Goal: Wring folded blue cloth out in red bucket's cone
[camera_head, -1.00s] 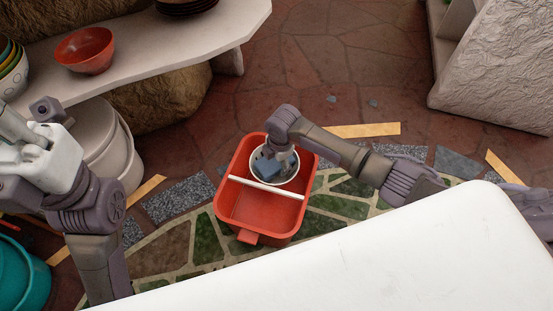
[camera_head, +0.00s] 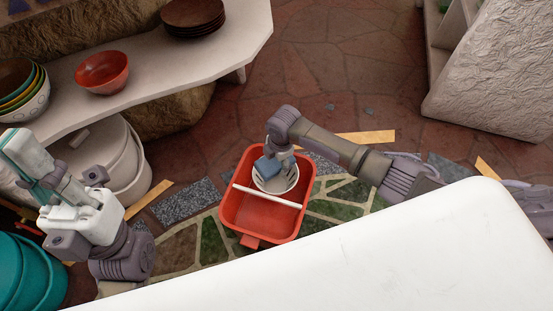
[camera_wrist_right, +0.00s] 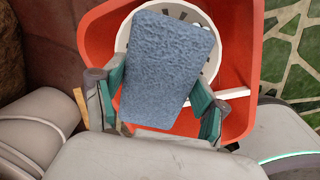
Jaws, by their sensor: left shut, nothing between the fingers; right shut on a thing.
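The folded blue cloth (camera_head: 266,168) shows in the head view at the upper left of the white cone (camera_head: 282,183), covering part of its rim. The cone sits in the far part of the red bucket (camera_head: 256,215), and I see slots in it. My right gripper (camera_head: 277,157) is shut on the cloth. In the right wrist view the cloth (camera_wrist_right: 167,62) lies flat between the green fingers (camera_wrist_right: 160,97), in front of the cone (camera_wrist_right: 212,62) and bucket (camera_wrist_right: 97,42). My left gripper (camera_head: 22,158) is shut and empty, at the far left, away from the bucket.
A white bar (camera_head: 267,195) crosses the bucket. A pale shelf (camera_head: 150,60) at the upper left holds a red bowl (camera_head: 102,72), stacked bowls and plates. A white bin (camera_head: 118,160) and teal tub (camera_head: 28,275) stand left. A white surface (camera_head: 370,250) fills the foreground.

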